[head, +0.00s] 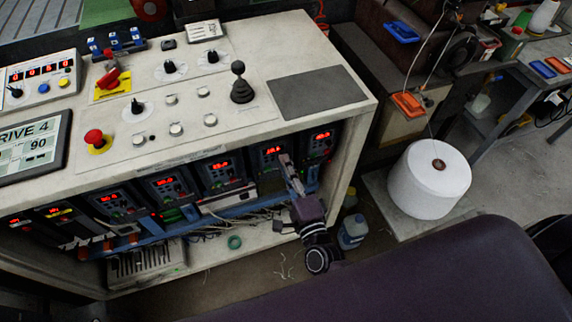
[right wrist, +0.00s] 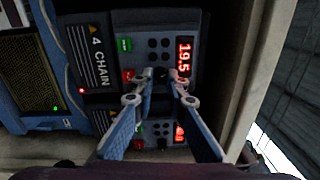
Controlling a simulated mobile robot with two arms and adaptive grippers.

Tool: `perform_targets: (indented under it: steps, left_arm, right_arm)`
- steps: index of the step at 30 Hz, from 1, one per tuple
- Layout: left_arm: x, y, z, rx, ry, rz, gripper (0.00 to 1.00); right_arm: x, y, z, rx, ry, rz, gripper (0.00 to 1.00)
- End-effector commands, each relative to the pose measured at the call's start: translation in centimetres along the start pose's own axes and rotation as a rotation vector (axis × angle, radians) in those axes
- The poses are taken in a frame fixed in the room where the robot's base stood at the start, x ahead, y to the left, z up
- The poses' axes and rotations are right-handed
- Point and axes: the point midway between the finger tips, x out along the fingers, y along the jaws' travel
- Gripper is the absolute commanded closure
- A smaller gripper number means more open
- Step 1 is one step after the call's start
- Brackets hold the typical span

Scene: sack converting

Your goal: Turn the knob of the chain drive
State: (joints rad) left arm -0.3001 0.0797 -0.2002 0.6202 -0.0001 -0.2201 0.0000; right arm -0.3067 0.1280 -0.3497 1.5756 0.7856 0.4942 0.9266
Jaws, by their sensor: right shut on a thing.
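The chain drive (head: 270,150) is a dark unit with a red lit display in the row under the cabinet top. In the right wrist view it also shows, labelled "4 CHAIN" (right wrist: 97,52), with its display (right wrist: 184,55) reading 19.5. My right gripper (head: 286,160) reaches up to its front. In the right wrist view the fingers of my right gripper (right wrist: 161,78) are closed on the small dark knob (right wrist: 160,74), which is mostly hidden between the fingertips. Green and red buttons sit beside it. My left gripper is not in view.
Another drive (head: 320,138) stands close to the right, and several more stand to the left. Loose cables (head: 215,222) hang below. The cabinet top (head: 315,60) overhangs the drives. A white spool (head: 430,180) and a small bottle (head: 352,232) stand to the right.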

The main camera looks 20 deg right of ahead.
Motion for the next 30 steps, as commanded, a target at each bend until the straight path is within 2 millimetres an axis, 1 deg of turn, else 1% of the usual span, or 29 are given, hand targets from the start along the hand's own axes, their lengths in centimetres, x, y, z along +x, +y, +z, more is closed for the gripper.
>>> perform_targets:
  steps: [10, 11, 15, 16, 25, 28, 30]
  left_arm:
    - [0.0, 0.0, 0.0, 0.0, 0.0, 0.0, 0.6]
    - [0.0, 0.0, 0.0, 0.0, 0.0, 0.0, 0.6]
    - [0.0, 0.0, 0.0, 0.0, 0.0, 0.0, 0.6]
    - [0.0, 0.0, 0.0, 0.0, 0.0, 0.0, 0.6]
    - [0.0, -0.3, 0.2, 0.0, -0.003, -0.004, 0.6]
    - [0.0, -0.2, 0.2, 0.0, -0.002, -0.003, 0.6]
    - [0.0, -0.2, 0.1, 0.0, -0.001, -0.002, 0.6]
  right_arm:
    - [-0.1, 0.1, 0.1, -0.001, -0.002, 0.003, 1.0]
    - [-0.1, 0.1, 0.1, -0.001, -0.002, 0.003, 0.86]
    - [-0.1, 0.1, 0.1, 0.0, -0.001, 0.003, 0.71]
    - [0.0, 0.1, 0.1, 0.0, -0.001, 0.002, 0.7]
    - [-0.3, 0.1, 0.0, 0.0, -0.001, 0.002, 0.7]
    - [-1.2, 0.1, 0.0, 0.0, -0.001, 0.003, 0.7]
    - [-2.3, 0.2, 0.0, 0.0, -0.001, 0.005, 0.7]
